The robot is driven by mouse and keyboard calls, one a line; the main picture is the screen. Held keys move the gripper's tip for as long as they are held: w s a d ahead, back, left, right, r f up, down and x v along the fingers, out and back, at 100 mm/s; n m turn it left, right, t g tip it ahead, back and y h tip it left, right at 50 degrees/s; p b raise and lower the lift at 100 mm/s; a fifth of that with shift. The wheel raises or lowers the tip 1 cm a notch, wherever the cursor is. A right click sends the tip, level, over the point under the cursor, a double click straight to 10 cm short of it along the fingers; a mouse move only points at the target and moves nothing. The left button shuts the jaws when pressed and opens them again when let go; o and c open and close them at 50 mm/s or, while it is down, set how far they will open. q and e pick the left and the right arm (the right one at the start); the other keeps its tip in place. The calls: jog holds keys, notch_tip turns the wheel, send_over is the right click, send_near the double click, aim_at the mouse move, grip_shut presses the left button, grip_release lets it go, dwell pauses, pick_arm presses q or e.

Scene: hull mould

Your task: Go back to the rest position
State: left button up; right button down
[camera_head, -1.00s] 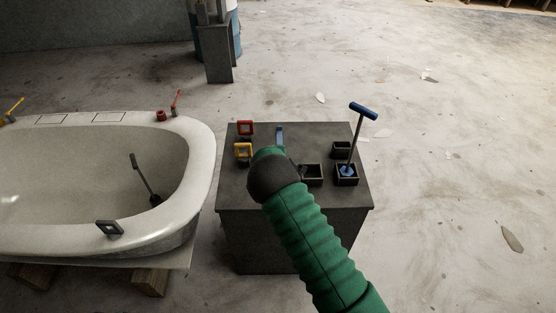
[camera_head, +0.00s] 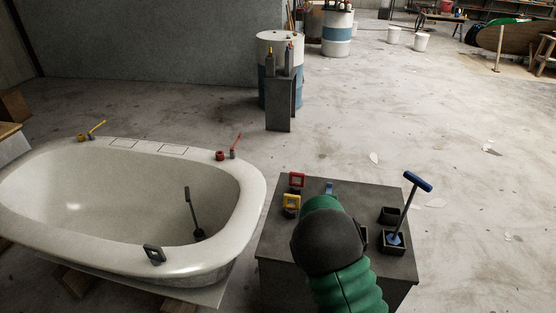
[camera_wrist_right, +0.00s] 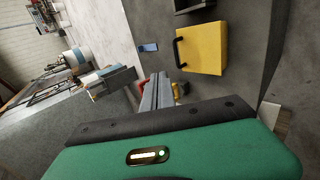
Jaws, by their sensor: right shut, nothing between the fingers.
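My right arm, green with a dark joint, comes up from the bottom in the head view and covers part of the grey stand (camera_head: 345,185). Its gripper is hidden there behind the arm. In the right wrist view my right gripper (camera_wrist_right: 157,88) is shut and empty, pointing past a yellow block with a black handle (camera_wrist_right: 203,50). My left gripper is in neither view.
The white hull mould (camera_head: 250,200) stands left of the stand, with a dark-handled tool (camera_head: 190,208) inside.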

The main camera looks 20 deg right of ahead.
jog(key=s+a+m+g+y, duration=0.1)
jog(key=s+a+m, duration=0.3)
jog(key=s, duration=0.5)
jog(key=s+a+m+g+y, duration=0.2)
jog(key=s+a+m, duration=0.1)
jog(key=s+a, duration=0.6)
jog(key=s+a+m+g+y, duration=0.2)
jog(key=s+a+m, duration=0.2)
jog(key=s, duration=0.7)
jog(key=shift+s+a+r+m, duration=0.15)
jog(key=shift+a+r+m, duration=0.25)
jog(key=shift+a, duration=0.85)
jog(key=shift+s+r, duration=0.1)
